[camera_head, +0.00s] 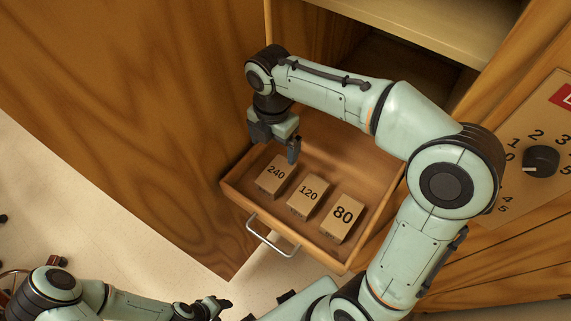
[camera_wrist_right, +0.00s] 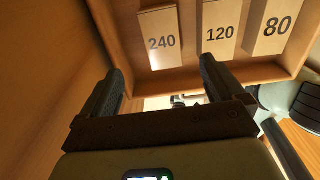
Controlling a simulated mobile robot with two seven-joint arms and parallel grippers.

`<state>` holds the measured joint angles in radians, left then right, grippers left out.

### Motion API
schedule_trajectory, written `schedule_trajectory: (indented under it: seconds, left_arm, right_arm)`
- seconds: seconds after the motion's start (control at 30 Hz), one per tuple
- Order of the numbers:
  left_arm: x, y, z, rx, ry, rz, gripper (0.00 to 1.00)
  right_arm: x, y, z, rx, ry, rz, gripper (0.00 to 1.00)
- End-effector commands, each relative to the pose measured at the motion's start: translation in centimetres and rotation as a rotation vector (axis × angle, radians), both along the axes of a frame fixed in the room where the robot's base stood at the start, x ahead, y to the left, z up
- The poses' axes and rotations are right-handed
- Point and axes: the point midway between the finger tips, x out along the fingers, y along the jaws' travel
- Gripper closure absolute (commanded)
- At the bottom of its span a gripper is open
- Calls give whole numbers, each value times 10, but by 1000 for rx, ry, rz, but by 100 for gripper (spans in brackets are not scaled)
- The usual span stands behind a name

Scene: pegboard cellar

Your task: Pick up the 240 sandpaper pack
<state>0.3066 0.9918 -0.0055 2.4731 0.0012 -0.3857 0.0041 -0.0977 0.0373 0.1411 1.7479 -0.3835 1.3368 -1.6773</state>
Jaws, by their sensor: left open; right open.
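The 240 sandpaper pack (camera_head: 275,178) is a tan block marked "240", the leftmost in the open wooden drawer (camera_head: 335,262). It also shows in the right wrist view (camera_wrist_right: 160,40), ahead of the gap between the fingertips. My right gripper (camera_head: 282,148) is open and empty, above the drawer's back left part close to the 240 pack. In the right wrist view its two fingers (camera_wrist_right: 163,66) are spread apart, with the pack beyond them. My left gripper (camera_head: 222,304) is low in the head view, away from the drawer, and open.
The 120 pack (camera_head: 309,196) and the 80 pack (camera_head: 343,217) stand in the drawer to the right of the 240 pack, with narrow gaps. A metal handle (camera_head: 270,238) is on the drawer front. A dial panel (camera_head: 541,160) is at right. A wooden panel (camera_head: 130,110) rises at left.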

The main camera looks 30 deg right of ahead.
Motion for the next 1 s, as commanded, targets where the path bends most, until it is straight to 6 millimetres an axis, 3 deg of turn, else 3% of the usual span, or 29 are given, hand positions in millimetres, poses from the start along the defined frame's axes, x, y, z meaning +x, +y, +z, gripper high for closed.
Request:
schedule_trajectory:
  seconds: [0.17, 0.4, 0.67, 1.0]
  left_arm:
    - [-4, 0, -5, 1, 5, 0, 47]
    - [-11, 1, -14, 1, 13, 1, 47]
    - [-13, 0, -17, 1, 15, 1, 47]
    - [-16, 0, -22, 0, 18, 0, 47]
  right_arm:
    - [-1, 0, -18, 0, 5, 0, 4]
    - [-2, 0, -65, -1, 5, 0, 4]
    - [-1, 0, -86, 0, 2, -1, 4]
    - [-5, 1, -130, 1, 3, 0, 4]
